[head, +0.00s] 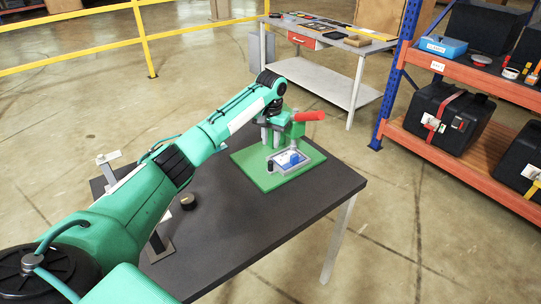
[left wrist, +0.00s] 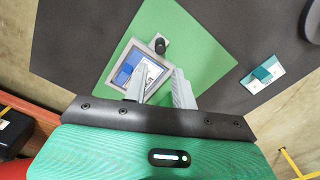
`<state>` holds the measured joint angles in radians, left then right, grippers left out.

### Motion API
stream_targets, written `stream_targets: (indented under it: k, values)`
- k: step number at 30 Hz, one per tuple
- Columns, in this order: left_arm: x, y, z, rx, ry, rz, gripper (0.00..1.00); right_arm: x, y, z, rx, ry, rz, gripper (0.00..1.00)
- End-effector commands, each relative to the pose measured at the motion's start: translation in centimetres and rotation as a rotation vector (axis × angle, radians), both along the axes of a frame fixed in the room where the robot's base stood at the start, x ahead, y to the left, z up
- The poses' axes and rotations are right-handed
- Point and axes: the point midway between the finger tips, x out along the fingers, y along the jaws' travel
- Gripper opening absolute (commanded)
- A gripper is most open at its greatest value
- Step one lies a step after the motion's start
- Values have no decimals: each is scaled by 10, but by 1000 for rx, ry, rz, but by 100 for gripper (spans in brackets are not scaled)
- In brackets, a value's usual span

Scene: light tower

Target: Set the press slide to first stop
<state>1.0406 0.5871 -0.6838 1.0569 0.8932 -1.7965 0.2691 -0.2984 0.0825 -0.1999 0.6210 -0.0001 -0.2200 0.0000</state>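At the plate's front is a grey-framed panel (head: 278,169) with a blue part (head: 294,159); the frame (left wrist: 107,78) and blue part (left wrist: 124,73) also show in the left wrist view. A dark round knob (left wrist: 161,45) sits at the frame's corner. I cannot tell which part is the slide. My right gripper is not in view.
A black knob (head: 188,201) and a dark bracket (head: 158,246) are on the near table. A teal-and-white piece (left wrist: 262,74) lies beside the plate. A grey workbench (head: 325,42) and an orange-blue shelf (head: 480,80) stand behind. The table's right front is clear.

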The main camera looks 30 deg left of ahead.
Motion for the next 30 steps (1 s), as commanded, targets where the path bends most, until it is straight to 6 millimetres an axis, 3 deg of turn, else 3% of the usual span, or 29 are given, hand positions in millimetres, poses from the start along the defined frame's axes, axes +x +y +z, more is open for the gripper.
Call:
stream_targets:
  k: [3, 9, 30]
  values:
    - [1, 0, 18, 0, -2, 0, 27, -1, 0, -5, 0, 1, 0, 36]
    - [0, 0, 33, 0, -1, 0, 27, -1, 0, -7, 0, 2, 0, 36]
    - [0, 0, 33, 0, 1, 0, 27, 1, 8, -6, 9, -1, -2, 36]
